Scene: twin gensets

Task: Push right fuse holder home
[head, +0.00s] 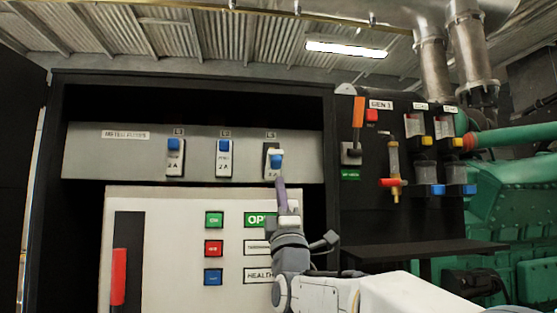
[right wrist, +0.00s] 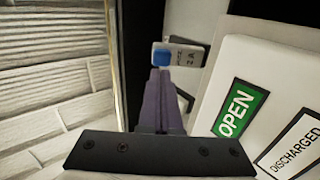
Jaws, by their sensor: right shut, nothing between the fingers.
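The right fuse holder (head: 276,158) is a pale block with a blue end at the right of the grey fuse panel (head: 200,136). It sits tilted and stands out from its dark slot, unlike the other two. It also shows in the right wrist view (right wrist: 162,54), just beyond the fingertips. My right gripper (head: 281,182) is shut and empty, pointing up at the holder from below. In the right wrist view its purple fingers (right wrist: 157,75) are together, with tips at or very near the blue end; I cannot tell if they touch. My left gripper is not in view.
The left fuse holder (head: 175,157) and middle fuse holder (head: 223,158) sit upright in the panel. Below is a light cabinet door (head: 170,230) with coloured buttons, an OPEN sign (head: 260,220) and a red handle (head: 119,275). A black shelf (head: 420,252) juts out at right.

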